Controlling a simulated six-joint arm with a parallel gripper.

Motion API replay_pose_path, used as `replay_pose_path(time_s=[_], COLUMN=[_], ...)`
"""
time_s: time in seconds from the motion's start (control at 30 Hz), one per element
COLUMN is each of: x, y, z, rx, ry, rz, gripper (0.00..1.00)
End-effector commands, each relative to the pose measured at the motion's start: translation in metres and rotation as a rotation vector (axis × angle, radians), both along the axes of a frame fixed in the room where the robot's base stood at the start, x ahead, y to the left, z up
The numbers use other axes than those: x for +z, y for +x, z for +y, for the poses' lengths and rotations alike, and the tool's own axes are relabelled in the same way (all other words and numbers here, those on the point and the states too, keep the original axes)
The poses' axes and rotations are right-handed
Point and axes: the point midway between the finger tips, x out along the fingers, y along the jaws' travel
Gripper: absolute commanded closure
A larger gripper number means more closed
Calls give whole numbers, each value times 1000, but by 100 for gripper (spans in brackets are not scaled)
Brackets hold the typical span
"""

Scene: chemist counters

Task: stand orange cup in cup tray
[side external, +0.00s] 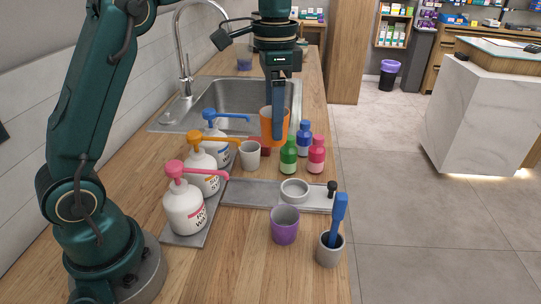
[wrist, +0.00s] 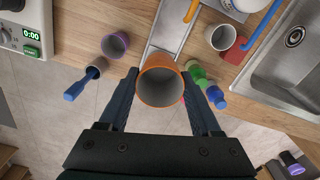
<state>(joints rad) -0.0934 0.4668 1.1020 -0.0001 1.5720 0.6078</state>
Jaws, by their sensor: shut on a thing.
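The orange cup (side external: 266,126) is upright between the fingers of my gripper (side external: 277,138), above the counter at the near edge of the sink. In the wrist view the cup (wrist: 143,88) shows its open, empty top between both fingers (wrist: 160,77). A long flat metal tray (side external: 250,194) lies on the counter, lower and nearer the camera than the cup; it also shows in the wrist view (wrist: 172,28). It bears a pale round dish (side external: 294,191) and a small black knob. I cannot tell whether this is the cup tray. The cup hides part of it in the wrist view.
A white cup (side external: 250,155), a green bottle (side external: 289,155), a blue bottle (side external: 304,138) and a pink bottle (side external: 316,154) stand close below. Pump bottles (side external: 185,208) line the left. A purple cup (side external: 285,226) and a grey cup with a blue-handled tool (side external: 329,250) stand in front.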

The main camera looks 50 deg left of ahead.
Motion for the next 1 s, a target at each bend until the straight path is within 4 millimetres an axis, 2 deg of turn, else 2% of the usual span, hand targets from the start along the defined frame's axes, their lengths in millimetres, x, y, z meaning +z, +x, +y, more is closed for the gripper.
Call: replay_pose_path(time_s=[0.1,0.3,0.47,0.73,1.0], x=[-11,-28,-39,-76,-100], y=[19,36,40,40,40], z=[-9,-20,-23,-23,-23], rx=[-125,-243,-271,-271,-270], ry=[0,-1,0,0,0], rz=[4,3,4,5,5], gripper=[99,99,99,99,99])
